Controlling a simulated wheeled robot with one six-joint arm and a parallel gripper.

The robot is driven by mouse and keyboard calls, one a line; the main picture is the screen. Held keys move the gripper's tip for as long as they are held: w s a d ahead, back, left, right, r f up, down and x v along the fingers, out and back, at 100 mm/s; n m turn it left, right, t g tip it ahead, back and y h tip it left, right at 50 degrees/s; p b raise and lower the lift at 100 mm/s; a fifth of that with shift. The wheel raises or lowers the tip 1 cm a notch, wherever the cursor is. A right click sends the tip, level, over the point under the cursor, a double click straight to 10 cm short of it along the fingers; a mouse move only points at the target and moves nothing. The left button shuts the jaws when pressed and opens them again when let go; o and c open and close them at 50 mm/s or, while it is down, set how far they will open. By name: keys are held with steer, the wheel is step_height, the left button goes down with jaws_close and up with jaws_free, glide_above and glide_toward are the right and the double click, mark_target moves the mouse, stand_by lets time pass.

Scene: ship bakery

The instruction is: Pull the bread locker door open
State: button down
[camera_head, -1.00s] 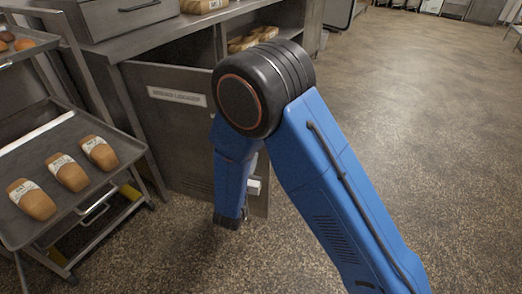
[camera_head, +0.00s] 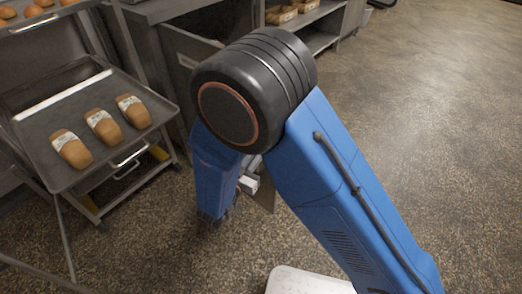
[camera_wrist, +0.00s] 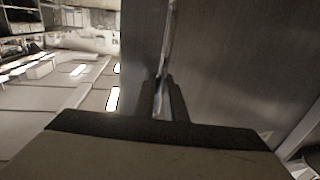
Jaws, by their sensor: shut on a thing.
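The bread locker door (camera_head: 190,46) is a grey metal panel, and it stands swung out from the dark locker opening. My arm hides most of it in the head view. In the wrist view the door's brushed face (camera_wrist: 235,65) fills the middle and right. A thin upright metal handle (camera_wrist: 168,35) runs up the face. My gripper (camera_wrist: 163,92) is shut on this handle, with a dark finger on each side.
A rack tray (camera_head: 65,190) with several labelled loaves (camera_head: 103,126) stands close on the left. Baked loaves (camera_head: 281,15) lie on a shelf behind my arm. The speckled floor (camera_head: 435,130) is clear on the right.

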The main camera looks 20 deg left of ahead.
stand_by(0.3)
steer(key=c, duration=1.8)
jaws_free()
steer(key=v, duration=1.7)
steer(key=shift+s, duration=0.3)
